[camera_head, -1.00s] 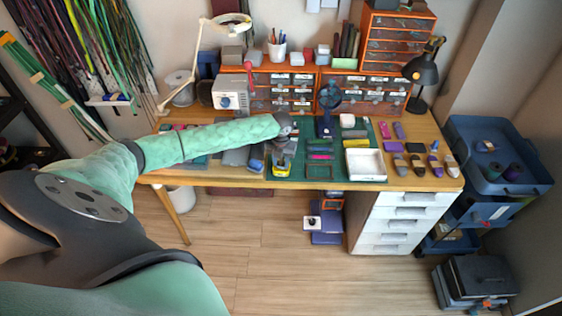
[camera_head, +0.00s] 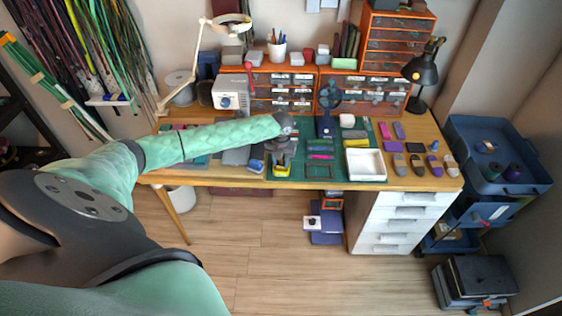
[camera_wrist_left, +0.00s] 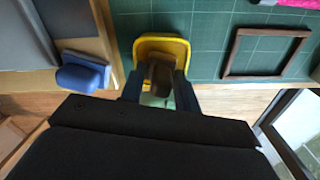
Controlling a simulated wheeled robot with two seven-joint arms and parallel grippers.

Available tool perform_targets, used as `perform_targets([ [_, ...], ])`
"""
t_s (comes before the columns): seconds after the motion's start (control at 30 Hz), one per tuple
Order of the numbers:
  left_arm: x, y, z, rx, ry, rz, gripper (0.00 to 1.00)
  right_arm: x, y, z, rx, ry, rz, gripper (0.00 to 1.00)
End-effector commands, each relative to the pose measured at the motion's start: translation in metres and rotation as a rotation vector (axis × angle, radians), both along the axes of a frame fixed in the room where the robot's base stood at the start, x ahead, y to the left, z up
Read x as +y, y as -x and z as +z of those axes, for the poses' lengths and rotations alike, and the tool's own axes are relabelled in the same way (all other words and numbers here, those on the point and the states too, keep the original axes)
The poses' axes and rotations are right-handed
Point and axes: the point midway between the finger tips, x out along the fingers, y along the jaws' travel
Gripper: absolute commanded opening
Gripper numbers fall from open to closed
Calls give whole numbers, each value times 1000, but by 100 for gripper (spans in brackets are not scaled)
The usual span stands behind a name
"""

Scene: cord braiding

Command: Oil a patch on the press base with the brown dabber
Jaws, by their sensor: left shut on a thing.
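My left gripper (camera_head: 283,157) is over the front of the table, at the yellow tray (camera_head: 282,172). In the left wrist view my left gripper (camera_wrist_left: 160,88) is shut on the brown dabber (camera_wrist_left: 160,74), which shows between its two dark fingers. The yellow tray (camera_wrist_left: 143,47) lies just behind the dabber there; I cannot tell whether they touch. The press (camera_head: 327,103), dark blue, stands upright farther back and to the right of the gripper. Its base (camera_head: 325,130) rests on the green mat. My right gripper is not in view.
A blue block-like item (camera_head: 256,166) lies left of the tray; a dark frame (camera_wrist_left: 265,52) lies on the green mat (camera_wrist_left: 215,40) to its right. A white tray (camera_head: 366,176) and several small blocks are farther right. Orange drawer units (camera_head: 300,70) line the back.

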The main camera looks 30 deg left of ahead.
Motion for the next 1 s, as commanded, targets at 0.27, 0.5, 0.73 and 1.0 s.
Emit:
perform_targets([
  [0.27,0,1,10,2,0,0,14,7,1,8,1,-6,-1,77],
  [0.5,0,1,26,1,-1,0,14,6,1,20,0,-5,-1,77],
  [0.73,0,1,41,1,0,0,14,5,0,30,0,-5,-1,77],
  [1.0,0,1,58,1,0,-1,14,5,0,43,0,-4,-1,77],
])
